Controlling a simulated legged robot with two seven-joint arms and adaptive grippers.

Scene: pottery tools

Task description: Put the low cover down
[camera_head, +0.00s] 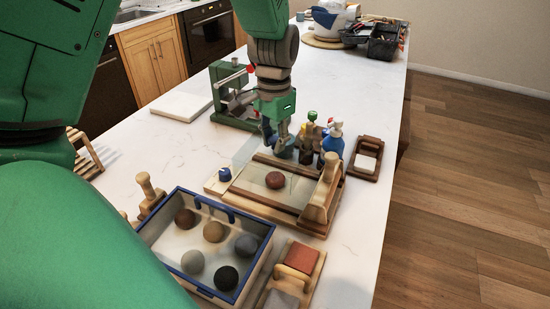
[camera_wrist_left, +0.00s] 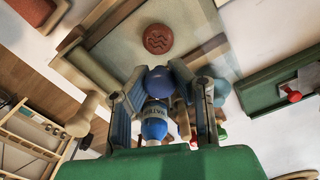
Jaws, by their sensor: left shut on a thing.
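My left gripper (camera_head: 283,143) is over the back of the wooden board (camera_head: 214,187), near the bottles. It is shut on a round blue knob (camera_wrist_left: 158,80), seen between its fingers in the left wrist view. The knob seems to belong to the low cover, a clear pane (camera_head: 244,150) whose faint outline shows beside the gripper. Its edges are hard to see, and I cannot tell whether it touches the board. My right gripper is not in view.
A blue-rimmed box (camera_head: 262,254) with several clay balls stands at the front. A blue bottle (camera_head: 333,143) and smaller bottles stand close to the gripper. A green press (camera_head: 232,92) is behind left. Clear counter lies left of the board.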

